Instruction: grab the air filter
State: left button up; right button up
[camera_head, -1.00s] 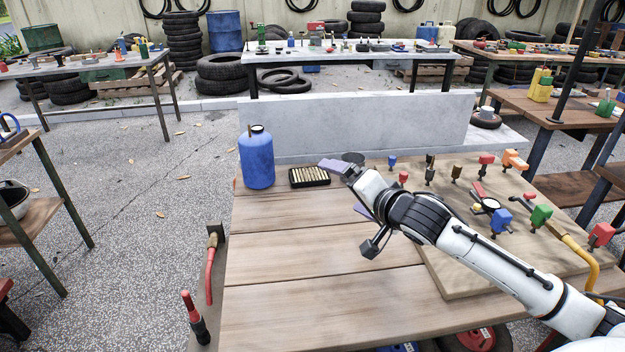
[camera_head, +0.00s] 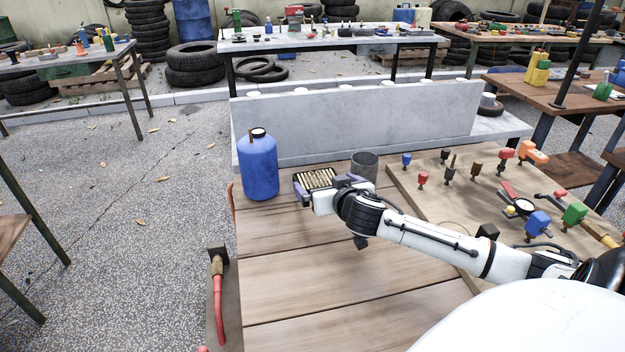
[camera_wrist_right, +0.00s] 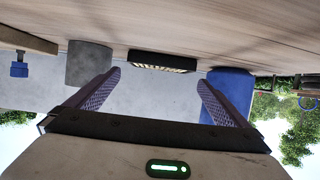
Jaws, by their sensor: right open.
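The air filter (camera_head: 317,178) is a black rectangular frame with cream pleats, lying on the wooden cart top between a blue bottle and a grey cup. My right gripper (camera_head: 322,188) is open at the filter's near side, its purple fingers spread and partly covering it. In the right wrist view, which is upside down, the filter (camera_wrist_right: 165,66) lies just beyond the open fingertips (camera_wrist_right: 159,77), centred between them, and nothing is held. Part of the filter's near edge is hidden by the gripper in the head view. My left gripper is not in view.
The blue bottle (camera_head: 258,165) stands close left of the filter, and the grey cup (camera_head: 364,166) close right. A low grey wall (camera_head: 360,122) runs behind. A board (camera_head: 440,205) with coloured fittings is on the right. The cart's front left planks are clear.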

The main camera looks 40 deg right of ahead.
aim_at(316, 175)
jog(key=shift+x, duration=3.35)
jog(key=shift+c, duration=0.3)
jog(key=shift+r, duration=0.1)
jog(key=c, duration=0.8)
jog(key=shift+c, duration=0.2)
